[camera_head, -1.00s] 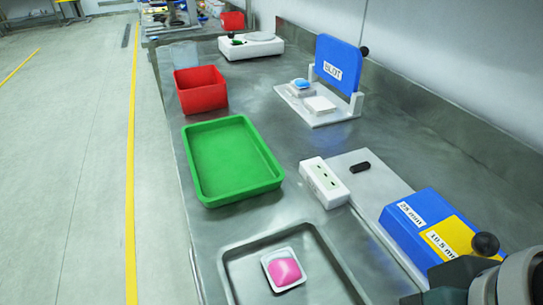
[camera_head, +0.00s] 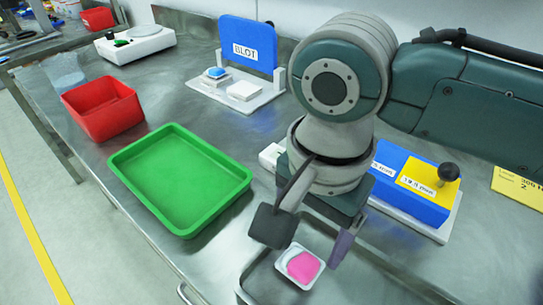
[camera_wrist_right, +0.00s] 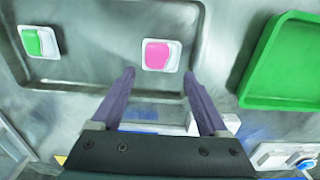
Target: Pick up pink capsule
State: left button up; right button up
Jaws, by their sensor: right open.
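The pink capsule (camera_head: 303,267) sits in a small white holder (camera_head: 284,259) on a shallow metal tray (camera_head: 262,281) at the front of the bench. It also shows in the right wrist view (camera_wrist_right: 157,55), just beyond the fingertips. My right gripper (camera_head: 305,245) is open above the tray, its two fingers on either side of the capsule in the picture and apart from it. In the right wrist view the open fingers (camera_wrist_right: 158,75) have nothing between them. My left gripper is not in view.
A green tray (camera_head: 180,180) and a red bin (camera_head: 102,108) stand to the left. The blue BLOT stand (camera_head: 247,45) is at the back. A blue and yellow block with a black knob (camera_head: 428,187) is on the right. A green capsule (camera_wrist_right: 38,42) lies in another white holder.

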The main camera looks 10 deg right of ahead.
aim_at(304, 258)
jog(key=f, duration=0.2)
jog(key=f+b, duration=0.1)
jog(key=f, duration=0.1)
jog(key=shift+s+a+f, duration=0.1)
jog(key=shift+a+f, duration=0.1)
jog(key=shift+f, duration=0.1)
jog(key=shift+c, duration=0.3)
jog(key=c, duration=1)
